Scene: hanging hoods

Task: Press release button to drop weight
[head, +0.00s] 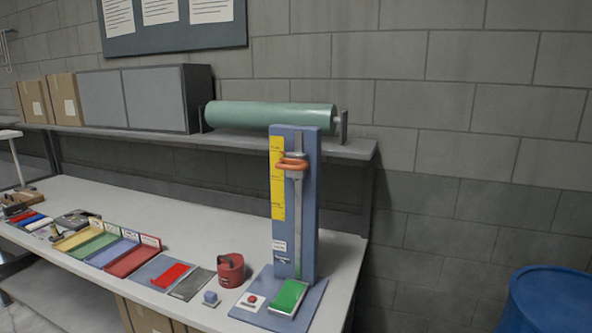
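A blue drop-test stand (309,225) stands upright at the right end of the bench. It has a yellow scale strip (277,180) and a grey vertical rail (298,225). An orange weight or carriage (291,163) sits high on the rail. On the stand's base plate is a small red button (252,299) on a white block, at the front left. A green block (288,297) lies to its right, below the rail. Neither of my grippers shows in the head view.
A shelf behind carries a green roll (270,115). A blue barrel (548,300) stands at right.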

